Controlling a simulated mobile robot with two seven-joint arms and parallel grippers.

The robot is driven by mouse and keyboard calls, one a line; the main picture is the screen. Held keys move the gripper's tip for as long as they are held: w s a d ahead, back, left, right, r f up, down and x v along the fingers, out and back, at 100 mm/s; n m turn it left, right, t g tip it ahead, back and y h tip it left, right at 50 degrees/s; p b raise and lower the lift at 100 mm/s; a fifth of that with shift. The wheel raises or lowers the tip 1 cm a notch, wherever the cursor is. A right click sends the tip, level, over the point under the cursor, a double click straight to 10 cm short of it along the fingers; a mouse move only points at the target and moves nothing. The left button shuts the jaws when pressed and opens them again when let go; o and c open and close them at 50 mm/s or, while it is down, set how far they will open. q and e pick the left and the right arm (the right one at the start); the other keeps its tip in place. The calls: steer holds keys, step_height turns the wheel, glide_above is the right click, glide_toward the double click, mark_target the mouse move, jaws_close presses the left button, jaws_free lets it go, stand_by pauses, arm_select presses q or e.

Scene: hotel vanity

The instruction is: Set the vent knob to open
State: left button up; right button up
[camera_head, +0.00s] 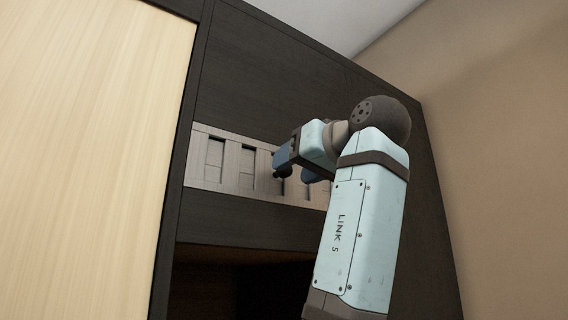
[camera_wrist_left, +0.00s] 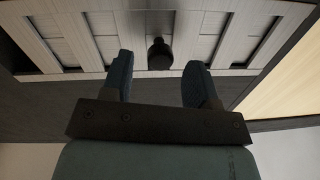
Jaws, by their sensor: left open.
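The vent (camera_head: 232,165) is a pale metal strip with several slots, set in a dark cabinet front. In the left wrist view the vent (camera_wrist_left: 210,22) spans the upper part. Its small dark knob (camera_wrist_left: 159,54) stands out from the panel there. In the head view the knob (camera_head: 281,173) shows as a dark spot beside my fingers. My left gripper (camera_head: 295,165) is open in front of the vent. In the left wrist view its two blue fingers (camera_wrist_left: 159,76) are spread, with the knob in line with the gap between them. I cannot tell whether either finger touches it. My right gripper is not in view.
A light wood panel (camera_head: 85,150) stands left of the vent. Below the vent is a dark recess (camera_head: 235,285). A beige wall (camera_head: 500,130) is on the right. My arm hides the right end of the vent in the head view.

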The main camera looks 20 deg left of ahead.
mark_target(288, 169)
arm_select(q)
steer(key=shift+p+x, duration=0.35)
steer(key=shift+x, duration=1.3)
steer(key=shift+s+d, duration=0.1)
jaws_close()
